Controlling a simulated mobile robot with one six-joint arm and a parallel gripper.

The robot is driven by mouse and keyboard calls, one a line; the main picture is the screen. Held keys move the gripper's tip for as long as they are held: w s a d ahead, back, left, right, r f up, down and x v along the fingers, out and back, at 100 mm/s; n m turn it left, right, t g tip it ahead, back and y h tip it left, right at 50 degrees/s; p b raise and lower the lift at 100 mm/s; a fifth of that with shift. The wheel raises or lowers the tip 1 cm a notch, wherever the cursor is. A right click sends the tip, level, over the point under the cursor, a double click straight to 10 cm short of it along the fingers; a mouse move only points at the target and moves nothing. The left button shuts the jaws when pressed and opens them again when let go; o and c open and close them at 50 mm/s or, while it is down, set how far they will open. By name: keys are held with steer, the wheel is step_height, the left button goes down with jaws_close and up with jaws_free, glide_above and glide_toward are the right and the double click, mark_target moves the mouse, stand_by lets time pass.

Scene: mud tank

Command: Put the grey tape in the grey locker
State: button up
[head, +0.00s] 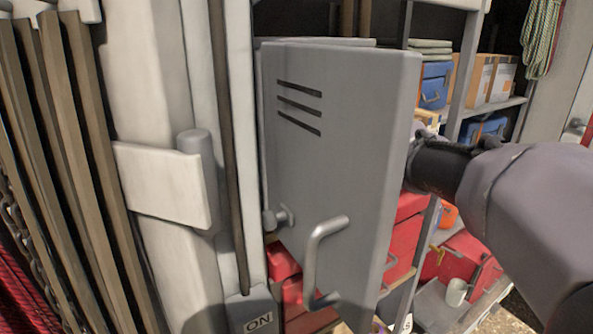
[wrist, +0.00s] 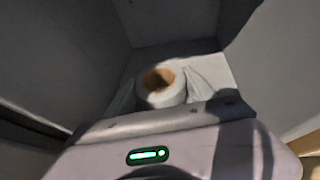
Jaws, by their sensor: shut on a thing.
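The grey locker's door (head: 345,150) stands open in the head view, with three slots and a bar handle (head: 318,255) on its face. My arm reaches in behind the door from the right, so my gripper is hidden there. In the wrist view, my gripper (wrist: 162,88) is shut on the grey tape (wrist: 166,98), a pale roll with a brown core. The tape sits between the two pale fingers. Grey walls of the locker (wrist: 172,22) surround it at the back and sides. I cannot tell whether the tape touches the locker's floor.
A pale post with a latch plate (head: 165,185) stands left of the door. A shelf (head: 495,105) with blue boxes (head: 435,85) and cardboard boxes (head: 490,80) is behind at right. Red cases (head: 460,262) and a pale mug (head: 457,292) lie lower right.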

steer(key=shift+s+d+r, duration=0.1)
steer(key=shift+s+d, duration=0.2)
steer(key=shift+s, duration=0.1)
steer(key=shift+f, duration=0.2)
steer(key=o, duration=1.6)
steer(key=shift+w+a, duration=0.2)
steer(key=shift+w, duration=0.05)
steer(key=shift+s+d+r, duration=0.3)
steer(key=shift+r, duration=0.1)
steer(key=b+v, duration=0.1)
steer(key=v, duration=1)
steer(key=shift+s, duration=0.15)
